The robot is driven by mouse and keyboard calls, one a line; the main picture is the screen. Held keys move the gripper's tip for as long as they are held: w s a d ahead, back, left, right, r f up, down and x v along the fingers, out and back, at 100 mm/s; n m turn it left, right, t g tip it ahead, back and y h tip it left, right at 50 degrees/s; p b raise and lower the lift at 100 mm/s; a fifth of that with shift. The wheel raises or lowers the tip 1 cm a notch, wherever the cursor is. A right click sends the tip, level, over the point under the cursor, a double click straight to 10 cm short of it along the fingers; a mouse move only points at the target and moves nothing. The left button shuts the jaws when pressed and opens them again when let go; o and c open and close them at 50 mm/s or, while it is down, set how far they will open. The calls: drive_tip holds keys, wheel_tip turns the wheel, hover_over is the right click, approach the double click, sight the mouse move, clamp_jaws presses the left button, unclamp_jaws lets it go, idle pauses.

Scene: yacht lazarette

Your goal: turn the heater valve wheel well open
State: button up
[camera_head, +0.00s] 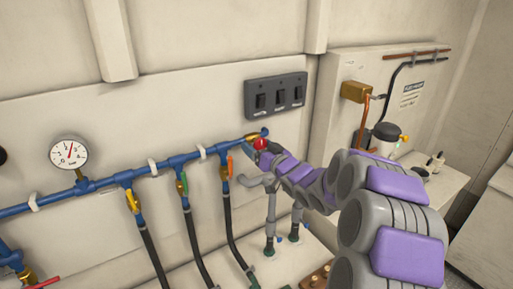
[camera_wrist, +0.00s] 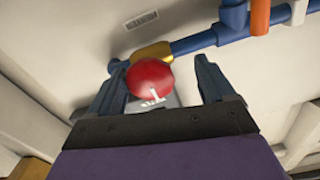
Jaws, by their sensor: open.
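A round red valve wheel (camera_head: 261,143) with a white mark sits by the brass fitting (camera_head: 252,137) near the right end of the blue pipe. In the wrist view the wheel (camera_wrist: 150,80) lies between the two dark fingers of my gripper (camera_wrist: 158,70), nearer the left one. The fingers are spread, with a visible gap to the wheel on the right side; I cannot tell if the left finger touches it. In the head view my gripper (camera_head: 263,152) is at the wheel, and my arm partly hides that spot.
The blue pipe (camera_head: 105,183) carries a pressure gauge (camera_head: 69,153) and yellow, green and orange lever handles to the left. A black switch panel (camera_head: 276,95) is above the wheel. A brass box (camera_head: 355,91) and a white-and-dark canister (camera_head: 383,138) are at right.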

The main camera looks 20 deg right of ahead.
drive_tip(key=shift+w+d+f, duration=0.25)
drive_tip(key=shift+w+d, duration=0.5)
drive_tip(key=shift+d, duration=0.2)
drive_tip(key=shift+s+a+r, duration=0.1)
drive_tip(key=shift+a+r, duration=0.05)
drive_tip(key=shift+a, duration=0.7)
drive_tip(key=shift+c, duration=1.2)
drive_tip(key=shift+d, duration=0.1)
drive_tip(key=c, duration=0.3)
drive_tip(key=shift+d, duration=0.35)
drive_tip(key=c, duration=0.3)
drive_tip(key=shift+c, duration=0.8)
drive_tip(key=shift+a, duration=0.2)
